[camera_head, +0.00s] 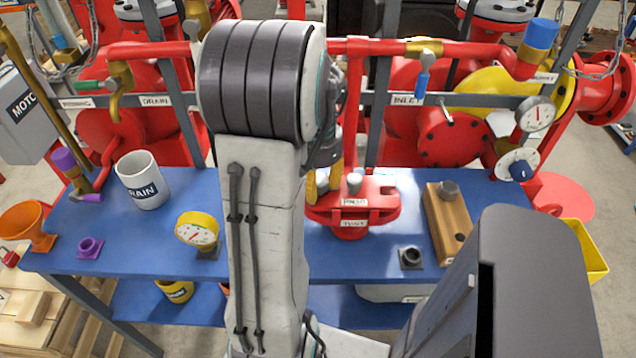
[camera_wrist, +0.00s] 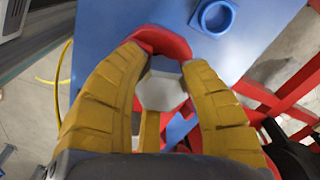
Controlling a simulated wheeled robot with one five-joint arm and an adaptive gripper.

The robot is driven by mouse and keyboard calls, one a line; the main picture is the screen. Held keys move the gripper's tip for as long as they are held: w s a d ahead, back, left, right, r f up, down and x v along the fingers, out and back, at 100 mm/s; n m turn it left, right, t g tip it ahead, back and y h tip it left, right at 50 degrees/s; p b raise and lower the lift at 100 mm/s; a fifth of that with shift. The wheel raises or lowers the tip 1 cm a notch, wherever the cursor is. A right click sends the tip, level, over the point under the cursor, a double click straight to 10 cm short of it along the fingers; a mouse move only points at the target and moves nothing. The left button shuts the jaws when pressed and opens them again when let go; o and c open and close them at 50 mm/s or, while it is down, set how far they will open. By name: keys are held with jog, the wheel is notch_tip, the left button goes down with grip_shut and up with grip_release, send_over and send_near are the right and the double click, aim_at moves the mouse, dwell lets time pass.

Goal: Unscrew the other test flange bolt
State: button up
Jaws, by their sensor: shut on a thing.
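The red test flange (camera_head: 382,207) stands on the blue bench, with labels on its front, one reading TEST. A grey round-topped piece (camera_head: 354,183) stands on it, just right of my gripper's yellow fingers. My gripper (camera_head: 323,184) is at the flange's left part, mostly hidden behind my arm. In the wrist view, my gripper (camera_wrist: 163,90) is shut on a light grey hex bolt head (camera_wrist: 161,93). A red edge of the flange (camera_wrist: 160,40) shows just beyond the fingertips. The bolt's shank and thread are hidden, so I cannot tell how far it stands out.
A wooden block (camera_head: 449,225) with a grey bolt head (camera_head: 448,189) on it lies right of the flange. A small dark square socket (camera_head: 411,258) sits near the bench's front. A DRAIN cup (camera_head: 142,180) and yellow gauge (camera_head: 197,230) stand left. Red pipes (camera_head: 390,48) run behind.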

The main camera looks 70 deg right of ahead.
jog(key=o, duration=1.2)
jog(key=shift+m, duration=0.3)
